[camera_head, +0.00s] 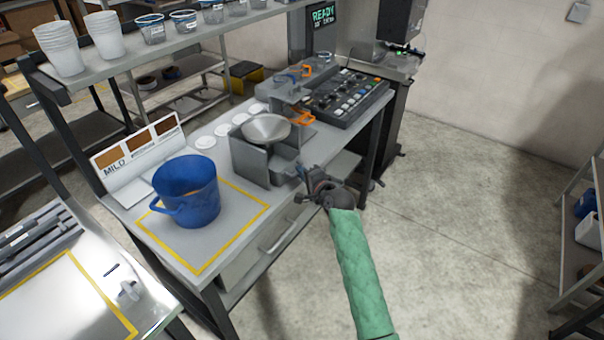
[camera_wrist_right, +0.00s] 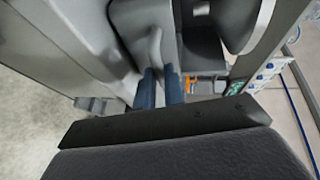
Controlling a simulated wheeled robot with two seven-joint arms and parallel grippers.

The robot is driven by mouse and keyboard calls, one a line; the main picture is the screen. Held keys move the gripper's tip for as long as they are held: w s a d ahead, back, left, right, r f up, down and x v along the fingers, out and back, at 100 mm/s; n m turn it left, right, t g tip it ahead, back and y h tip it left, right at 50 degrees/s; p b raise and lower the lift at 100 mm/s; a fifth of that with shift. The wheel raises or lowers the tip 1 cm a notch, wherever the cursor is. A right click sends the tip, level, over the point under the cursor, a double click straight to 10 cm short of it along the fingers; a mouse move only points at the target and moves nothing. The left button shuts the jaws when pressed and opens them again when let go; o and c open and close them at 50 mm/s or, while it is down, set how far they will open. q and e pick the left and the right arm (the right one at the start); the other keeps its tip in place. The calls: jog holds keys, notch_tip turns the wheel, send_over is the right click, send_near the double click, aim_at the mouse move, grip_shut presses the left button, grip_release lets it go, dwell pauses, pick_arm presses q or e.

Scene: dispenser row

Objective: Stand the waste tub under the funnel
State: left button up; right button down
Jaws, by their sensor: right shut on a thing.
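The metal funnel (camera_head: 266,128) sits on a grey stand (camera_head: 250,165) on the bench. My right gripper (camera_head: 301,172) is at the stand's right side, near the bench's front edge. In the right wrist view its blue fingertips (camera_wrist_right: 160,88) are shut on a narrow grey handle-like part (camera_wrist_right: 155,48); what this part belongs to is mostly hidden. A blue bucket (camera_head: 188,195) with a handle stands upright inside the yellow outline, left of the funnel and apart from it. I cannot tell which thing is the waste tub. My left gripper is not in view.
A sign board (camera_head: 137,150) stands behind the bucket. A button panel (camera_head: 346,97) is at the right end. Cups (camera_head: 103,35) line the shelf above. The yellow-outlined area (camera_head: 215,238) is bare in front of the bucket.

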jog(key=c, duration=1.9)
grip_release()
jog(key=shift+w+a+f, duration=0.15)
jog(key=shift+a+f, duration=0.05)
jog(key=shift+a, duration=0.05)
jog(key=o, duration=0.4)
jog(key=shift+d+r, duration=0.1)
jog(key=shift+r, duration=0.05)
